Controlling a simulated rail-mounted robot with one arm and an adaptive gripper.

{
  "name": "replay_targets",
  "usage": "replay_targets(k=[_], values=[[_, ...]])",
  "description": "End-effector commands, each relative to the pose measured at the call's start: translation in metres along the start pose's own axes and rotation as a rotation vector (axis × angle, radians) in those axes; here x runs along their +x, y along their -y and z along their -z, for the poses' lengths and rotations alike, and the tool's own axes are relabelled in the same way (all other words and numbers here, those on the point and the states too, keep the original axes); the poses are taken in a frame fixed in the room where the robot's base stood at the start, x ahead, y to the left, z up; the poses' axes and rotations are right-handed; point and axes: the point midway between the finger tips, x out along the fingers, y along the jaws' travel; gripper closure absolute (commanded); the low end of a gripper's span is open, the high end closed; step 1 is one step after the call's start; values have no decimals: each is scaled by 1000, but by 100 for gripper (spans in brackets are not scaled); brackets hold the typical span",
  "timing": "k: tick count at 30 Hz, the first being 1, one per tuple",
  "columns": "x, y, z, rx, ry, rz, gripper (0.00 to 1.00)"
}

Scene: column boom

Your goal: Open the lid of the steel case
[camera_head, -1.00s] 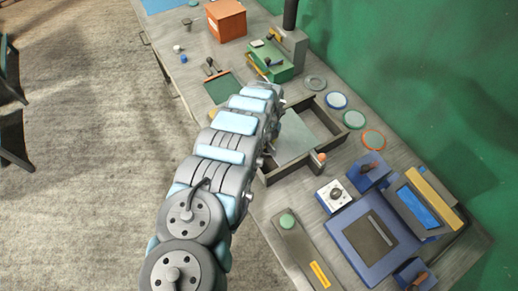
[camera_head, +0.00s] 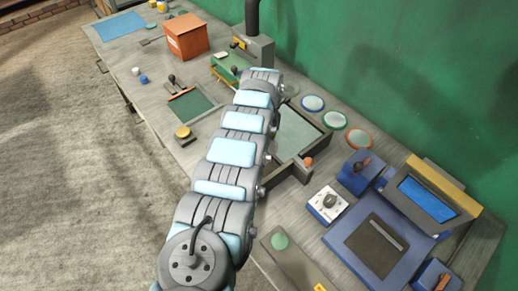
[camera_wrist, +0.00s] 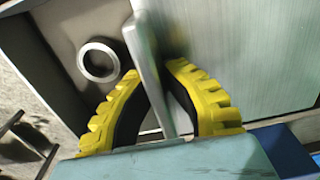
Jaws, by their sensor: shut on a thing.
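My gripper (camera_wrist: 155,78) shows in the wrist view, its yellow ribbed fingers closed on either side of a thin upright grey plate (camera_wrist: 146,62). The plate stands at the edge of a pale brushed metal panel (camera_wrist: 240,50); I cannot tell whether it is a handle or the lid's edge. In the head view, a dark-walled box (camera_head: 288,173) with a pale panel (camera_head: 298,131) lies beside my arm and seems to be the steel case. My arm hides the gripper and the box's left side there.
A metal ring (camera_wrist: 98,60) lies left of the fingers. An orange-brown box (camera_head: 187,37) and a green device (camera_head: 230,68) stand farther back. A white dial box (camera_head: 327,204) and a blue console (camera_head: 372,245) stand at the front right. A green wall runs along the right.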

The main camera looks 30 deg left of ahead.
Motion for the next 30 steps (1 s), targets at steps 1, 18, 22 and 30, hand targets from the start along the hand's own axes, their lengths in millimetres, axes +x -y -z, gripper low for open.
replay_targets(k=[1,18,22,30], values=[[7,3,1,0,0,-1,100],[2,14,5,-1,-2,-3,100],[2,14,5,-1,-2,-4,100],[1,15,5,-1,-2,-3,61]])
